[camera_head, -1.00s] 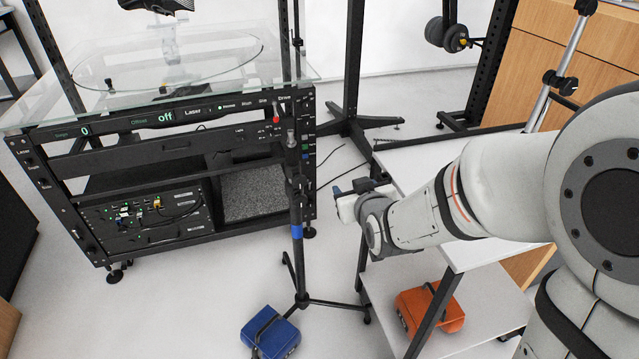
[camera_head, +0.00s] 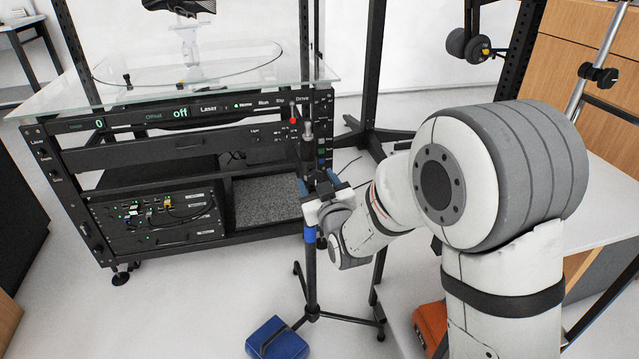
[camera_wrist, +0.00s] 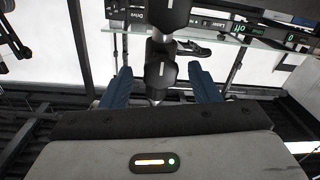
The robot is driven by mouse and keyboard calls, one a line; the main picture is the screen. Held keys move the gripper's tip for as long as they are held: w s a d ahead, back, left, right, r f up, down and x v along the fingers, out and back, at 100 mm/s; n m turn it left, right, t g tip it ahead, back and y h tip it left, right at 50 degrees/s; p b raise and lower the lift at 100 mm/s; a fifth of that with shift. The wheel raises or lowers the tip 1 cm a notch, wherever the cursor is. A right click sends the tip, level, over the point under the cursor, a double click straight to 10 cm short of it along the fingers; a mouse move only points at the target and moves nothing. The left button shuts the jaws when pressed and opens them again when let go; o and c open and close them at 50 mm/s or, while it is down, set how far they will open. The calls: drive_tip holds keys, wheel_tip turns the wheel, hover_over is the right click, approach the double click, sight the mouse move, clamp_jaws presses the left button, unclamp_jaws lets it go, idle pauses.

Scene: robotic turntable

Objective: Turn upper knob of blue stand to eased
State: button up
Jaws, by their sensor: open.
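The blue stand is a thin black tripod pole with a blue band (camera_head: 310,236), in front of the console. My gripper (camera_head: 318,182) is at the upper part of the pole in the head view, above the band. In the wrist view, which looks upside down, my gripper's blue fingers (camera_wrist: 160,72) are spread apart. A dark knob (camera_wrist: 160,84) with a pale mark, seemingly the upper one, shows between them with gaps on both sides. A second dark knob (camera_wrist: 168,14) with a pale mark is at the picture's top. The knobs are too small to read in the head view.
The black console (camera_head: 180,140) with a glass top (camera_head: 110,93) stands behind the pole. A blue case (camera_head: 277,340) lies on the floor by the tripod legs. An orange case (camera_head: 430,325) and a white table (camera_head: 600,200) are at the right.

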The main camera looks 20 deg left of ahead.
drive_tip(key=shift+w+a, duration=0.15)
drive_tip(key=shift+w, duration=0.1)
